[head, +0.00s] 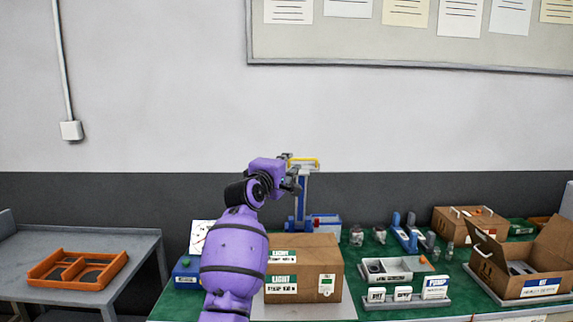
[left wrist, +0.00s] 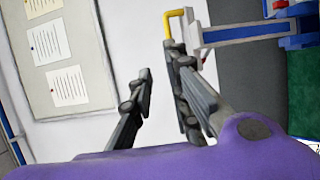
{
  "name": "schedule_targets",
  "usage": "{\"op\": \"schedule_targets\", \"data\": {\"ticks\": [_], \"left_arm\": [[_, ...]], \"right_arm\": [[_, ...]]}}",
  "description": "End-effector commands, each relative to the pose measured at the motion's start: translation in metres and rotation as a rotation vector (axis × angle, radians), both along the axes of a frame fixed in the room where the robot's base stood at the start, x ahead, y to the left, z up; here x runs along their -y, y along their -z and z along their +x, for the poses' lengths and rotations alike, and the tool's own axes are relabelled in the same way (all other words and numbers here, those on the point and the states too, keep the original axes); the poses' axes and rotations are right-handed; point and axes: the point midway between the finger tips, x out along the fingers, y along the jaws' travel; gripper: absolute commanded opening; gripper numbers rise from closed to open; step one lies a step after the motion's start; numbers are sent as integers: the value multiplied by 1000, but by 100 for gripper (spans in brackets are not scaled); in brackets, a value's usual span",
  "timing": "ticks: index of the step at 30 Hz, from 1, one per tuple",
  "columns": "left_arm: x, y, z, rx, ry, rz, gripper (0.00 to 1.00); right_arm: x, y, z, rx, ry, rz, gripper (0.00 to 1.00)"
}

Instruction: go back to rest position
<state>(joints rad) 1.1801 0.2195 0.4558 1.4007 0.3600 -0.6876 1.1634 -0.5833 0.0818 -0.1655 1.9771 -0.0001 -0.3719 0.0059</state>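My left arm rises purple through the middle of the head view. Its gripper (head: 292,180) is up above the closed brown box, beside or in front of a blue stand (head: 301,207) with a yellow handle (head: 304,161) at its top. In the left wrist view the two dark fingers of the left gripper (left wrist: 160,85) stand apart with only wall between them. The yellow handle (left wrist: 168,24) shows just past the right-hand finger; I cannot tell whether they touch. My right gripper is in neither view.
The closed brown box (head: 311,264) stands on the green table (head: 405,312) below my left gripper. Grey trays (head: 396,268), label blocks and an open carton (head: 527,262) fill the right side. An orange frame (head: 78,268) lies on a grey table (head: 140,250) at left.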

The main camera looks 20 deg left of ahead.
Motion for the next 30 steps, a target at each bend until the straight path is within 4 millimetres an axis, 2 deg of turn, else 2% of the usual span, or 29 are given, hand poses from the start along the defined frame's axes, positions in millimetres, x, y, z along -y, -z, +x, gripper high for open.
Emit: {"op": "schedule_targets", "data": {"ticks": [10,14,16,17,20,23,26,29,30], "left_arm": [[0,0,0,6,-3,44,16],[-3,-13,-3,50,-35,191,16],[3,-31,-8,98,-57,318,16],[7,-31,-11,111,-67,381,16],[13,-4,-24,116,-95,593,16],[18,33,-38,103,-107,757,16],[22,78,-56,77,-105,908,16],[26,133,-81,41,-87,1060,16],[28,158,-93,24,-75,1120,16]], "right_arm": [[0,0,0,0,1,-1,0],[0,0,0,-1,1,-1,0],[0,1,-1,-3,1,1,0],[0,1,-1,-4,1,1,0],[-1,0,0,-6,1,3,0],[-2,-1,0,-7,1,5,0],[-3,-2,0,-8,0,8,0],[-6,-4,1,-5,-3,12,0],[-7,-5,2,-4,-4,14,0]]}}
